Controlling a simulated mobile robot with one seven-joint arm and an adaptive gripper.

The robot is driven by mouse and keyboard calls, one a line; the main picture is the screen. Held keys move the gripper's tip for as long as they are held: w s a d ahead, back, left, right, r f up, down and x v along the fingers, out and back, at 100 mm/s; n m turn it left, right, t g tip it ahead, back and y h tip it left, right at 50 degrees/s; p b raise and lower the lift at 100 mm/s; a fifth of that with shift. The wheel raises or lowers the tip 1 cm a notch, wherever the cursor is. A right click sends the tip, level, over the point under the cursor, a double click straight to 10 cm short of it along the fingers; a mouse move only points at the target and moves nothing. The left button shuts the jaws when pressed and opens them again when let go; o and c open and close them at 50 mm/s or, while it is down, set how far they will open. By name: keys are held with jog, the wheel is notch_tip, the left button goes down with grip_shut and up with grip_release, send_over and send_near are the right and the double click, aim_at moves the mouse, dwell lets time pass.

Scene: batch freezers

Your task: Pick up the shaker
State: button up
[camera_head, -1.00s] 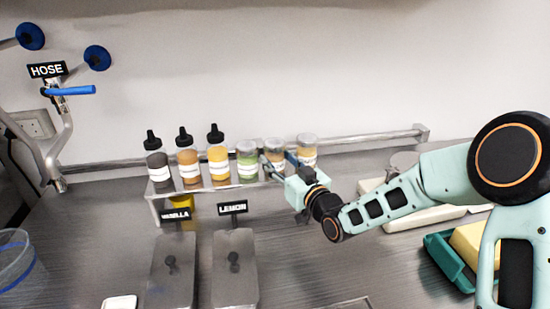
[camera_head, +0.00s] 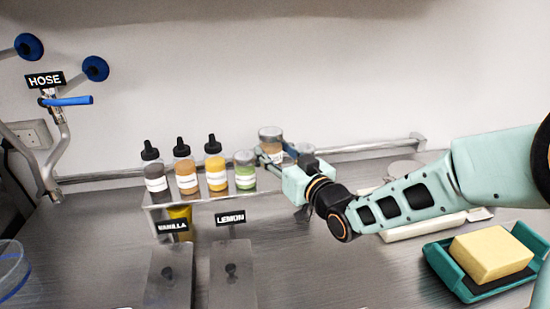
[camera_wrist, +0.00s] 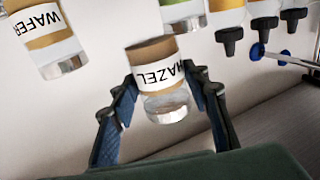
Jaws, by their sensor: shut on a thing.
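The shaker (camera_head: 270,142), a clear jar with brown contents and a white label, is in my gripper (camera_head: 276,162). In the head view it stands higher than the neighbouring jars, roughly upright, with its lower part hidden by the gripper. In the wrist view, the shaker (camera_wrist: 158,80) has a label reading "HAZEL" and sits between the two blue fingers of my gripper (camera_wrist: 160,84). The gripper is shut on it.
A green shaker (camera_head: 245,172) and several squeeze bottles (camera_head: 214,168) stand on the shelf to the left. A "WAFER" shaker (camera_wrist: 46,40) is beside the held one. A teal tray (camera_head: 463,283) with a yellow block (camera_head: 490,254) sits at right.

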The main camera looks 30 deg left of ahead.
jog(key=s+d+r, duration=0.4)
jog(key=s, duration=0.4)
jog(key=shift+s+r, duration=0.35)
jog(key=o, duration=0.6)
jog(key=c, duration=0.6)
